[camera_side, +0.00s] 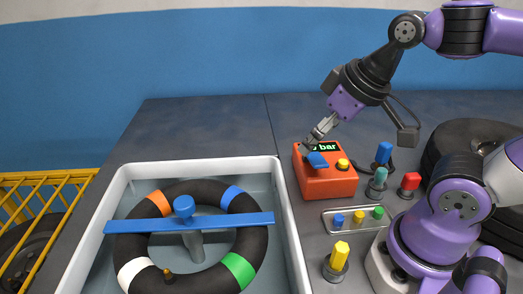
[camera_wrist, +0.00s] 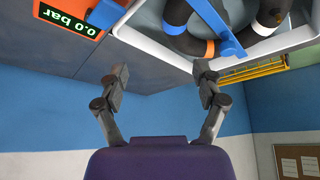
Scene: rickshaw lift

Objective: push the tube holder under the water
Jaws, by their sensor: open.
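The tube holder, a blue bar with a round knob (camera_side: 184,203), lies across the black inner tube (camera_side: 180,188) in the white tank (camera_side: 283,215). The tube has orange, blue, green and white bands. The tank interior looks pale grey-blue; the water level is hard to tell. A grey post stands under the bar. In the wrist view, part of the blue bar (camera_wrist: 225,35) and tube show beyond the tank rim. My gripper (camera_side: 312,141) is at the orange pressure box, right of the tank and away from the holder. In the wrist view its fingers (camera_wrist: 162,73) are apart, with nothing between them.
The orange box (camera_side: 328,184) has a display, a blue lever and a yellow knob. A yellow rack (camera_side: 40,205) is left of the tank. The back table is clear.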

